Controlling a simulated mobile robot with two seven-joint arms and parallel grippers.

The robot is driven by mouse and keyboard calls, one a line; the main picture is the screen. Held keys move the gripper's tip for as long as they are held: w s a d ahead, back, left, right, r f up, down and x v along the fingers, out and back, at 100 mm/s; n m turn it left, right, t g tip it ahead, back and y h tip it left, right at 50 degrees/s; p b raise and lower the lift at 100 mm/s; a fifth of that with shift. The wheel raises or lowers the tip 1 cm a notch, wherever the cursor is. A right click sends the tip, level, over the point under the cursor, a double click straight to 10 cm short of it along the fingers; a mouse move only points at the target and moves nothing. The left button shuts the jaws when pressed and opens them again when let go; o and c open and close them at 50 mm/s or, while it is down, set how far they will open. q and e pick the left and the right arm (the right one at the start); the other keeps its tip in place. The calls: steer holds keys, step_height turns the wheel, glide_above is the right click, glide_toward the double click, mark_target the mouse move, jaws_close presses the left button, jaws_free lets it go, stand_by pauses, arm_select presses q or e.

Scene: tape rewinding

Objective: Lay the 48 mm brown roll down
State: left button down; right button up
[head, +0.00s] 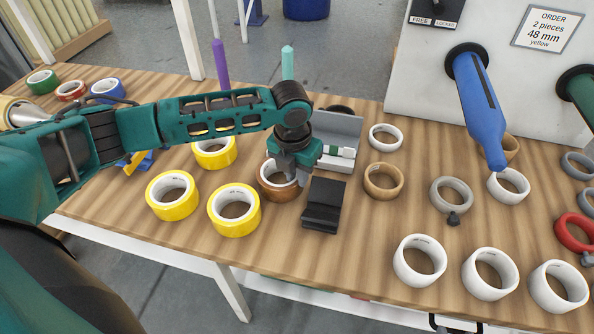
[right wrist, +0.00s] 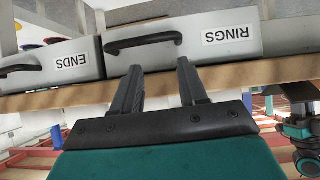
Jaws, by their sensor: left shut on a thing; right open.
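The brown roll (head: 266,190) is at the middle of the table in the head view, with its hole facing up. My left gripper (head: 291,174) comes down from above and is shut on the roll's far right side. Its fingers and wrist hide part of the rim. The roll is at or very near the tabletop; I cannot tell whether it touches. My right gripper (right wrist: 160,82) is open in the right wrist view, with nothing between its fingers, in front of drawers. It does not show in the head view.
Yellow rolls (head: 235,215) stand left of the brown roll. A black block (head: 324,205) and a grey holder (head: 340,128) are close on its right. A tan roll (head: 384,181) and several white rolls (head: 420,261) lie further right. A RINGS drawer (right wrist: 200,38) is below the table.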

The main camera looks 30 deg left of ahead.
arm_select(q)
steer(key=shift+f, duration=0.1)
steer(key=c, duration=1)
jaws_free()
steer(key=shift+o, duration=0.2)
steer(key=shift+d, duration=0.1)
step_height(320, 180, up, 13)
steer(key=s, duration=0.1)
steer(key=shift+s+a, duration=0.15)
steer(key=shift+a, duration=0.15)
steer(key=shift+f, duration=0.15)
